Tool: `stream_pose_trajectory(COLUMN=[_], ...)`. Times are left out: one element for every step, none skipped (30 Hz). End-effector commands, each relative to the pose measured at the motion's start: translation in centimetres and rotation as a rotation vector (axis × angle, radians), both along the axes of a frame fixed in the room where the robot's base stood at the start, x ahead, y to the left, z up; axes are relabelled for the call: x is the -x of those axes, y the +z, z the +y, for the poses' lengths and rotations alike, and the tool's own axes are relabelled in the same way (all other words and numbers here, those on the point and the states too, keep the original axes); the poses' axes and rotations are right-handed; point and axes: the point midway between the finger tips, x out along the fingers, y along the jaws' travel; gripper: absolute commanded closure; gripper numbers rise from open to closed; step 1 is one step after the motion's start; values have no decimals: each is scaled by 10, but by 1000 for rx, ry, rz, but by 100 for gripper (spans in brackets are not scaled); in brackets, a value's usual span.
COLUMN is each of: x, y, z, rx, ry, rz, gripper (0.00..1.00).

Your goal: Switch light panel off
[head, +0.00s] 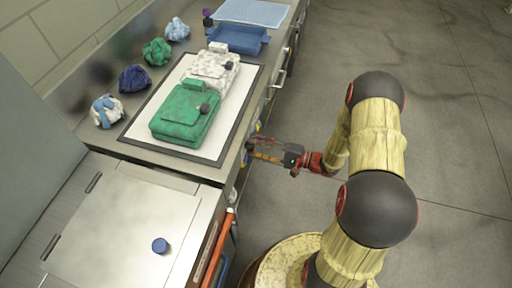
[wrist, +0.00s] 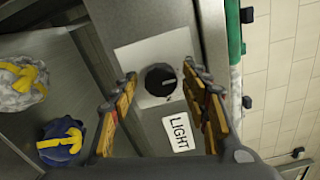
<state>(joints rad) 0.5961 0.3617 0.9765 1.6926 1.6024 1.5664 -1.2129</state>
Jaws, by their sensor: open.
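The light panel (wrist: 125,56) shows in the wrist view as a pale plate on a metal front, with a round black knob (wrist: 160,80) bearing a light pointer mark. A white label reading LIGHT (wrist: 180,132) is beside it. My gripper (wrist: 161,72) is open, with one yellow-and-grey finger on each side of the knob. I cannot tell whether the fingers touch it. In the head view my gripper (head: 252,148) reaches to the counter's front side, where the panel and knob are hidden from view.
The metal counter (head: 205,172) carries a green bag (head: 185,116), a white patterned bag (head: 212,69) on a dark-edged white mat (head: 150,133), several cloth bundles and a blue tray (head: 240,38). A metal lid with a blue knob (head: 160,245) is nearby. The floor (head: 440,100) at right is clear.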

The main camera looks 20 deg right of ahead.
Motion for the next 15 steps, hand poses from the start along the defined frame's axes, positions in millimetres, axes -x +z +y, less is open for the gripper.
stream_pose_trajectory(x=[0,0,0,0,0,0,0,0,0,1,1,3,4,6,10], y=[0,0,0,0,0,0,1,1,0,1,1,1,1,1,1], z=[0,0,0,0,0,0,0,0,-1,-2,-3,-6,-8,-11,-16], rx=[0,0,0,0,0,0,0,0,0,0,0,0,0,0,0], ry=[0,0,0,0,0,0,0,0,0,-1,-1,-2,-3,-3,-4], rz=[0,0,0,0,-1,-1,-1,-1,-1,-1,-1,-1,-2,-2,-1], gripper=[51,51,51,51,51,51,51,51,51,51,51,51,51,51,51])
